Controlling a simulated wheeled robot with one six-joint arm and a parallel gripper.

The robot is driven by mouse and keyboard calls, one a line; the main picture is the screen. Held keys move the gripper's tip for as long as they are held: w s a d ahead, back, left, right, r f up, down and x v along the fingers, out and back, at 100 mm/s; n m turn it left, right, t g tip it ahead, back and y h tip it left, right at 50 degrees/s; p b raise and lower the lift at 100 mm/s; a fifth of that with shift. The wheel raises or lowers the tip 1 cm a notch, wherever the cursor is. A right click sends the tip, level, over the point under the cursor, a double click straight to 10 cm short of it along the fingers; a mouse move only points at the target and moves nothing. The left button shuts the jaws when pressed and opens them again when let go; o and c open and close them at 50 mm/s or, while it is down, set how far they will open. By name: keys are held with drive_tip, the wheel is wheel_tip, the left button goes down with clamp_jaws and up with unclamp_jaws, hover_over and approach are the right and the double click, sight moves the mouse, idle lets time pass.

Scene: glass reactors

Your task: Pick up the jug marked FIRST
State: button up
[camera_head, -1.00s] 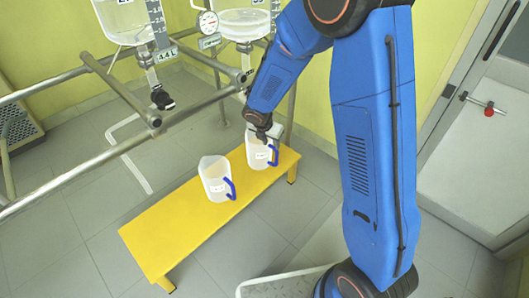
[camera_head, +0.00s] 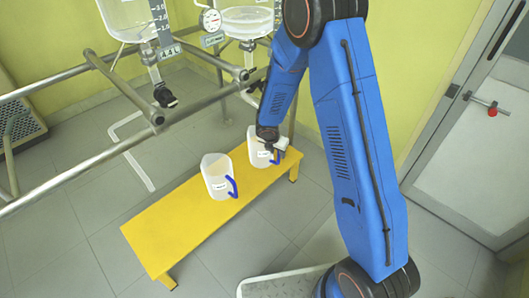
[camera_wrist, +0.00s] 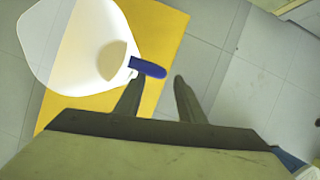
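Two whitish jugs with blue handles stand upright on the yellow bench (camera_head: 165,232). The left jug (camera_head: 216,172) is nearer the bench's middle; the right jug (camera_head: 258,152) is at its far right end. Both carry small labels, too small to read.
Metal rails (camera_head: 75,173) and glass reactors (camera_head: 247,22) with a gauge stand behind and left of the bench. A white door (camera_head: 475,160) is at the right. The bench's front left part is bare, and grey floor is open around it.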

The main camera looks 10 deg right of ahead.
sight(278, 154)
drive_tip(key=shift+x, duration=2.7)
clamp_jaws()
